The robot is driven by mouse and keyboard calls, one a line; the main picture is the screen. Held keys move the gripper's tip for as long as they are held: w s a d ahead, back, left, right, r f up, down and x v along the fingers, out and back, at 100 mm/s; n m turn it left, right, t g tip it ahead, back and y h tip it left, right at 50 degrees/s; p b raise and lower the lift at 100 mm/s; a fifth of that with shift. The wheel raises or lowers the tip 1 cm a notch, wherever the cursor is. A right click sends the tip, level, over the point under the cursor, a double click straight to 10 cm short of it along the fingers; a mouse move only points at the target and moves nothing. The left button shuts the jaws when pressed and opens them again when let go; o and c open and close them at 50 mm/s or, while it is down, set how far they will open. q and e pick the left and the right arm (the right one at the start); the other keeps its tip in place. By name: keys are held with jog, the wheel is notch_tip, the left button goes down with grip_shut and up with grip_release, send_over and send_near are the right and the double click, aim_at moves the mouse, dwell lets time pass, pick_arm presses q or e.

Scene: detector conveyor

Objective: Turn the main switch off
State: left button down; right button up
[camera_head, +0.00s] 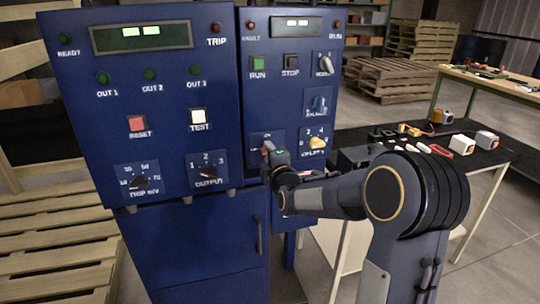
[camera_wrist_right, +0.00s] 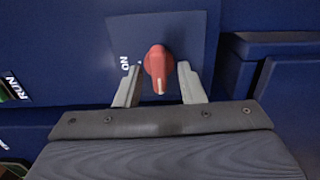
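The main switch is a red rotary knob (camera_wrist_right: 158,60) with a white pointer line, on a dark plate on the blue panel. In the wrist view the line points down towards my gripper, and the letters ON show left of the knob, turned sideways. My right gripper (camera_wrist_right: 159,70) has one finger on each side of the knob, with a narrow gap visible on both sides. In the head view my right gripper (camera_head: 272,160) is at the lower left of the right-hand cabinet and hides most of the switch. My left gripper is not in view.
A black table (camera_head: 490,158) with small parts is at right.

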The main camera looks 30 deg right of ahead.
jog(key=shift+s, duration=0.1)
jog(key=v, duration=0.7)
jog(key=shift+s+a, duration=0.15)
jog(key=shift+s, duration=0.2)
jog(key=s+a+m+g+y+p, duration=0.2)
jog(key=s+a+m+g+p, duration=0.1)
jog(key=s, duration=0.7)
jog(key=s+a+m+g+y+p, duration=0.3)
jog(key=s+a+m+g, duration=0.2)
jog(key=s+m, duration=0.3)
jog(key=s+a+m+g+y+p, duration=0.2)
jog(key=s+a+m, duration=0.4)
jog(key=s, duration=0.6)
jog(key=shift+a+f+g+y+p, duration=0.25)
jog(key=shift+f+g+y+p, duration=0.15)
jog(key=shift+g+p, duration=0.45)
